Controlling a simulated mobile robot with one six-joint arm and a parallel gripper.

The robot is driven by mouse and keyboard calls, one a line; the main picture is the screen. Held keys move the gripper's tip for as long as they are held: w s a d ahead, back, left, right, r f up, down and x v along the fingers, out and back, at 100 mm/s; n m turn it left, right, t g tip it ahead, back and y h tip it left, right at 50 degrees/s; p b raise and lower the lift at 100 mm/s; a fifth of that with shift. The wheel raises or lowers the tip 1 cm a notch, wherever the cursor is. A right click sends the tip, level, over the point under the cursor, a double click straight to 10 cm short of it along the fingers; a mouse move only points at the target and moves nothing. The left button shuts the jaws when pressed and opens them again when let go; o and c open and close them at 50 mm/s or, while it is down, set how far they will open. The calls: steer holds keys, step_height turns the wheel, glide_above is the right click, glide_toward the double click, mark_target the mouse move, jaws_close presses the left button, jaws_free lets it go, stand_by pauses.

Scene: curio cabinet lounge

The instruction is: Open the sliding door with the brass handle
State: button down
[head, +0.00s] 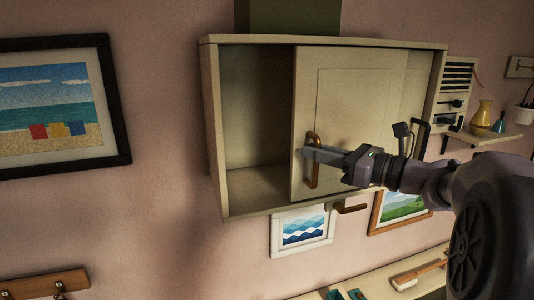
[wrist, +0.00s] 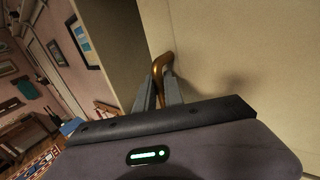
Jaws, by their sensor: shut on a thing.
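A cream wall cabinet (head: 213,130) shows in the head view with its left part open and its dark inside bare. The sliding door (head: 350,100) covers the middle of the front, and its left edge stands clear of the cabinet's left side. The brass handle (head: 312,176) is upright near that left edge of the door. My gripper (head: 312,153) reaches in from the right and is shut on the brass handle. In the wrist view the two fingers close around the brass handle (wrist: 161,66), in front of the door (wrist: 230,60). The handle's lower part is hidden there.
A black handle (head: 420,137) is at the cabinet's right, partly behind my arm. A green box (head: 288,16) sits on top. Framed pictures (head: 302,229) hang below, and a shelf (head: 485,140) with a yellow vase (head: 481,116) is at the right.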

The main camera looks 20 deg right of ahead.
steer(key=shift+d, duration=1.95)
steer(key=c, duration=1.7)
jaws_free()
steer(key=shift+c, duration=0.2)
steer(key=b+v, duration=0.2)
steer(key=v, duration=1.5)
steer(key=shift+s, duration=0.2)
steer(key=shift+d+f+b, duration=0.1)
steer(key=shift+b, duration=0.2)
